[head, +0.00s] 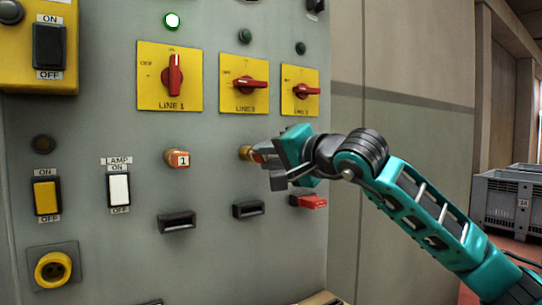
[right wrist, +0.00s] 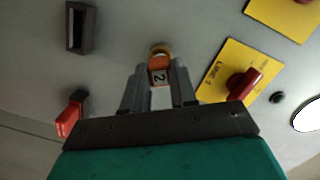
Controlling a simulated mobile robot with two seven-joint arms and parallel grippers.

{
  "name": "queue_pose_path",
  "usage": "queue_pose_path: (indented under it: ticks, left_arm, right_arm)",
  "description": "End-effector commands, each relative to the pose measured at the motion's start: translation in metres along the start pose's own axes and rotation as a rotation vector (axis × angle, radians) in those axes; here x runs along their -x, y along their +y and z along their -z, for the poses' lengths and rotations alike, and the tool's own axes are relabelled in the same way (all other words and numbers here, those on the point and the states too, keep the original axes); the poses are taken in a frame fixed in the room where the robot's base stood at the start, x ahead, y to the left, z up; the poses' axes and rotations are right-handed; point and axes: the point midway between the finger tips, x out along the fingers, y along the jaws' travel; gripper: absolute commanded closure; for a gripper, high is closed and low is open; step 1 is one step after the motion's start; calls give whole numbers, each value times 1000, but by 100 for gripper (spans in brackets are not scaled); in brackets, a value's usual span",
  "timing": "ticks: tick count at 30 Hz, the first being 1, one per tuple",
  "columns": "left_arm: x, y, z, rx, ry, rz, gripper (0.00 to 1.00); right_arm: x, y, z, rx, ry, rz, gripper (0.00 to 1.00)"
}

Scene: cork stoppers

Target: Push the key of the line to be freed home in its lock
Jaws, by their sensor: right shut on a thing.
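My right gripper (head: 268,162) is shut on the orange key tagged 2 (right wrist: 158,76), with one finger on each side of it. The key is at the round brass lock (right wrist: 160,50) below the LINE 2 switch; the lock also shows in the head view (head: 245,153). The key's front end meets the lock, but I cannot tell how deep it sits. An orange key tagged 1 (head: 180,158) sits in the lock below LINE 1. The LINE 2 switch (head: 244,84) has its red handle level. My left gripper is not in view.
The LINE 1 switch (head: 173,75) has its handle upright under a lit lamp (head: 172,20). The LINE 3 handle (head: 302,90) is level. Black slots (head: 177,222) run below the locks; a red piece (head: 312,201) sticks out at the right one. A grey crate (head: 510,203) stands far right.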

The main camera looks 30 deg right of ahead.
Motion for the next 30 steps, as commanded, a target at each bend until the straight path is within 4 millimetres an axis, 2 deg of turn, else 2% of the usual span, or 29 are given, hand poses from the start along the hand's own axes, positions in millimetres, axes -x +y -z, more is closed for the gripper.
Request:
queue_pose_path:
  ticks: [20, 21, 30]
  left_arm:
    - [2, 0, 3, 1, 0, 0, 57]
    - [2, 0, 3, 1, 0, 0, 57]
    - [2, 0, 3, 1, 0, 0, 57]
  right_arm:
    - [-10, 0, 1, 0, 0, 0, 100]
    - [-10, 0, 1, 0, 0, 0, 71]
    - [-10, 0, 1, 0, 0, 0, 44]
